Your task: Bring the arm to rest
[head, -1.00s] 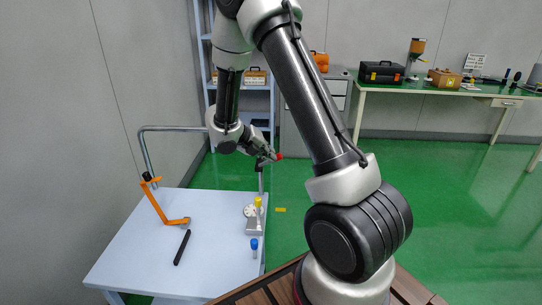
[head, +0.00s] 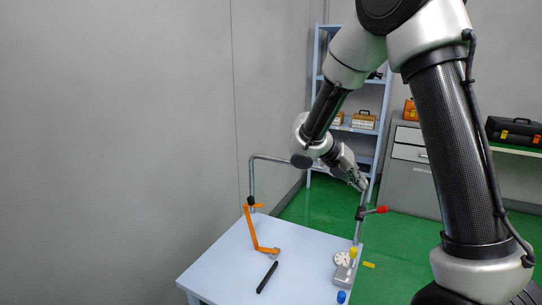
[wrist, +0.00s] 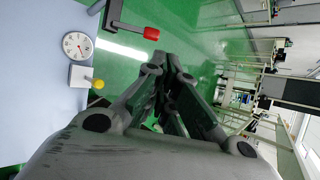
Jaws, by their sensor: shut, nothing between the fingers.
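My arm reaches over the light blue table (head: 215,262) in the head view. My gripper (head: 363,186) is near the top of the upright metal pipe, just above and left of the red-tipped handle (head: 382,209). In the wrist view my gripper (wrist: 172,62) has its fingers drawn together with nothing between them. The red handle also shows there (wrist: 151,33), to the left of the fingertips and apart from them. Whether the gripper touches the pipe in the head view I cannot tell.
A pipe (head: 270,156) with an orange lever (head: 251,226) rises from the table. A black bar (head: 267,277), a dial gauge (head: 341,258), a yellow knob (head: 353,252) and a blue knob (head: 341,296) are on it. Shelves (head: 350,105) and a cabinet (head: 410,172) stand behind. Green floor is open at right.

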